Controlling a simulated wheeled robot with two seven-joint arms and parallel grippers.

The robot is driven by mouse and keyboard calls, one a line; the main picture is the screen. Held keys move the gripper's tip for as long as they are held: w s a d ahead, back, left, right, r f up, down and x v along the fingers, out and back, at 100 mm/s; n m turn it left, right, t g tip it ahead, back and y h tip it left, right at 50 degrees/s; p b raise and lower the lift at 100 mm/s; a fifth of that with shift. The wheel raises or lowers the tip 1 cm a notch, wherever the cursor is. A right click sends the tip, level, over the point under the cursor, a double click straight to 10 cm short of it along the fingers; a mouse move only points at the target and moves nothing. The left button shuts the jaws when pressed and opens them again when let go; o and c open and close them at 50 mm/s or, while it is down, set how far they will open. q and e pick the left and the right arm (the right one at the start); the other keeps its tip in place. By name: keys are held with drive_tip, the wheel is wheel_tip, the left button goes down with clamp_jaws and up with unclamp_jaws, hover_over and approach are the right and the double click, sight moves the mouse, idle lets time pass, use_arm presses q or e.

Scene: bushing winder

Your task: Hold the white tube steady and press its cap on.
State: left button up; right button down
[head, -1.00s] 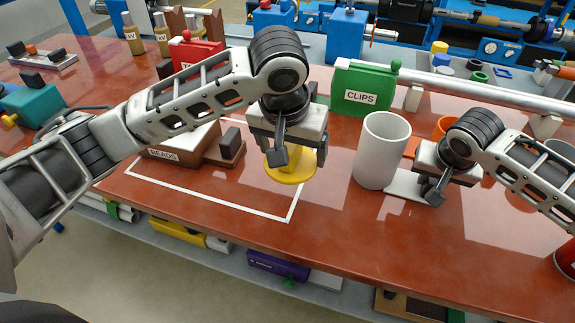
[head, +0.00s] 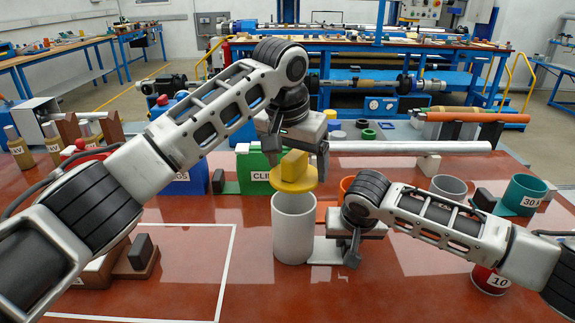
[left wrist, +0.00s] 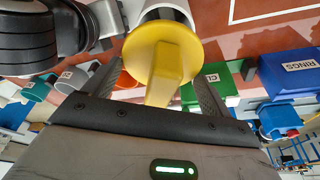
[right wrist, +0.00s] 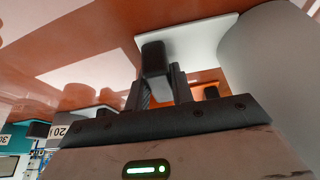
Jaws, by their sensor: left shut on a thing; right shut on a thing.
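The white tube (head: 293,235) stands upright on the table, joined to a flat white plate (head: 326,252) on its right. My left gripper (head: 296,158) is shut on the yellow cap (head: 294,184) by its raised grip, with the disc downward just over the tube's top. In the left wrist view the cap (left wrist: 160,52) hides part of the tube's rim (left wrist: 166,14), part of which still shows, so the disc is not seated. My right gripper (head: 351,250) is low beside the tube, shut on the dark block (right wrist: 154,58) on the plate.
A green CLIPS bin (head: 256,172) stands behind the tube to the left.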

sight(290, 157)
use_arm(q)
drive_tip(key=shift+f, duration=1.95)
drive_tip(key=shift+f, duration=0.65)
idle(0.4)
drive_tip(key=o, duration=0.8)
drive_tip(key=shift+o, duration=0.2)
drive_tip(key=v, duration=1.2)
use_arm(e)
drive_tip(key=c, duration=1.1)
unclamp_jaws()
